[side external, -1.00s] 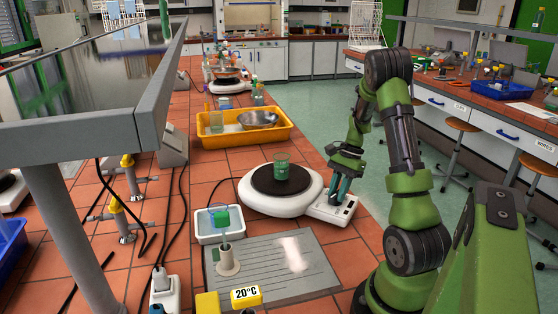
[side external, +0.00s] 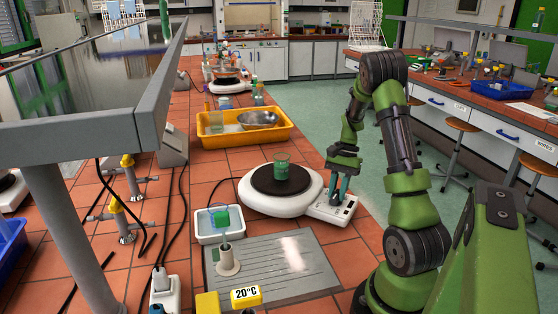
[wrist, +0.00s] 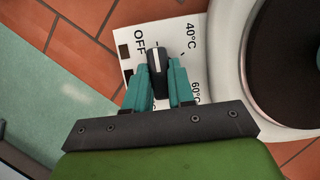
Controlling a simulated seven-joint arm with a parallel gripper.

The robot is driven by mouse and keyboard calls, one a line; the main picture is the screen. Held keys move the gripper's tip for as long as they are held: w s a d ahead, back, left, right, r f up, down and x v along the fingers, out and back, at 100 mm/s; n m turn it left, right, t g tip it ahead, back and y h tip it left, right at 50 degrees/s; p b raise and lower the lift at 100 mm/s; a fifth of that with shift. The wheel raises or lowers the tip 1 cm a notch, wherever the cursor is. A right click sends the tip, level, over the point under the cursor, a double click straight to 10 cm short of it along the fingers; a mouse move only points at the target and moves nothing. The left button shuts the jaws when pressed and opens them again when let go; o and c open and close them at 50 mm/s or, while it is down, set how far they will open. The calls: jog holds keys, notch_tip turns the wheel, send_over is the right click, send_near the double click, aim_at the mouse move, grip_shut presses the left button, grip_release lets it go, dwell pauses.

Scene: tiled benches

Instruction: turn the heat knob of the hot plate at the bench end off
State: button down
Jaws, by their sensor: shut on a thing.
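The white hot plate (side external: 262,206) stands at the right edge of the tiled bench, with a beaker of green liquid (side external: 282,171) on its dark round top. Its control panel (side external: 345,207) juts out to the right. In the wrist view, the black heat knob (wrist: 157,70) has a white pointer line aimed upward, between the printed OFF (wrist: 139,42) and 40°C (wrist: 190,36); 60°C shows lower right. My gripper (side external: 338,197) is over the panel, fingers down. Its teal fingertips (wrist: 159,78) are shut around the knob from both sides.
A grey ribbed board (side external: 270,275) with a 20°C label and a small white tray (side external: 207,236) holding a green item lie in front of the hot plate. A yellow tray (side external: 215,138) with a metal bowl stands behind. The green floor lies right of the bench edge.

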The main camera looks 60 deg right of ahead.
jog(key=c, duration=1)
grip_release()
jog(key=shift+f, duration=0.15)
jog(key=shift+o, duration=0.2)
jog(key=v, duration=1.7)
jog(key=shift+a, duration=0.1)
